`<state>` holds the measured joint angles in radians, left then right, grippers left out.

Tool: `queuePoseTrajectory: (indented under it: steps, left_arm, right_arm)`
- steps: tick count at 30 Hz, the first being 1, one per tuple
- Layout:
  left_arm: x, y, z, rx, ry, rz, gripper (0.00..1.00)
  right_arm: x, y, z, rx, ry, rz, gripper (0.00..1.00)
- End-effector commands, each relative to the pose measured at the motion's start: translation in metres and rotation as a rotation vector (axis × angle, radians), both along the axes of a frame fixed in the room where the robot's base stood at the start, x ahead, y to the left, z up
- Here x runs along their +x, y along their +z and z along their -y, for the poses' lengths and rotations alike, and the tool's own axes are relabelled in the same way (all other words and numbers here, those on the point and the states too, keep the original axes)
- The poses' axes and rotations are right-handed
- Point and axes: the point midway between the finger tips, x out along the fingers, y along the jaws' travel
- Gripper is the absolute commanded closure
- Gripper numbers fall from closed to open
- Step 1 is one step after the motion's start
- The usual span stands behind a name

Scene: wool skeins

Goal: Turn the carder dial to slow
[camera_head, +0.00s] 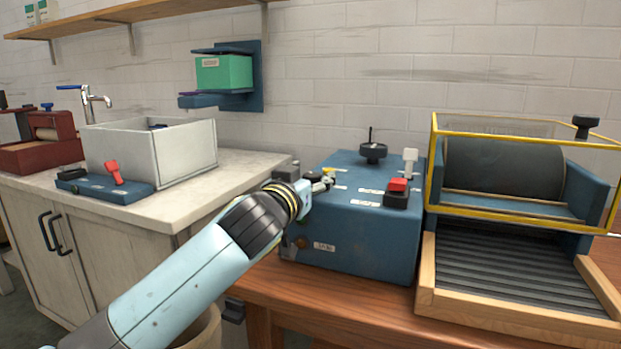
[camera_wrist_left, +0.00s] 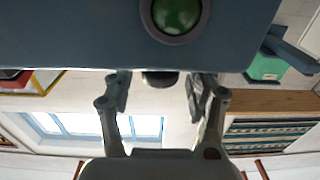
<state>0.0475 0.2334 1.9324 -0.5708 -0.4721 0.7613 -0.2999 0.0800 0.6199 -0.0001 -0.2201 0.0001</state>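A blue control box (camera_head: 352,232) stands on the wooden bench, left of the drum carder (camera_head: 505,168). On its top are a black round knob (camera_head: 373,151) with an upright pin, a white lever (camera_head: 410,160) and a red switch (camera_head: 398,185). I cannot read which setting any control is at. My left gripper (camera_head: 322,184) is at the box's left end, its fingers small in the head view. In the left wrist view its two fingers (camera_wrist_left: 160,92) are spread, with a black round part (camera_wrist_left: 160,77) between them, apparently untouched. My right gripper is not in view.
A blue face with a green round lamp (camera_wrist_left: 176,14) fills the top of the left wrist view. A yellow guard frame (camera_head: 520,215) encloses the drum. A grey bin (camera_head: 180,150) and a blue plate with a red lever (camera_head: 114,172) sit on the left counter.

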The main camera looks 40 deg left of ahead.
Motion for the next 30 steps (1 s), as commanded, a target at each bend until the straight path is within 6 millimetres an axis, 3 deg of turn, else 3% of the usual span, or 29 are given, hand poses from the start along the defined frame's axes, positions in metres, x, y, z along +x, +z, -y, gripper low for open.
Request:
queuePoseTrajectory:
  steps: [10, 21, 30]
  left_arm:
    - [-0.010, -0.001, 0.003, 0.001, -0.001, -0.001, 0.43]
    - [-0.086, -0.001, 0.022, -0.001, -0.001, -0.003, 0.43]
    - [-0.116, 0.000, 0.030, 0.000, 0.000, 0.000, 0.43]
  right_arm:
    - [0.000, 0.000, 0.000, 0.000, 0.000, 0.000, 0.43]
    - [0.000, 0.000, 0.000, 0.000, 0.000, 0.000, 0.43]
    - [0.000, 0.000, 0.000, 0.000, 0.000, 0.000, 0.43]
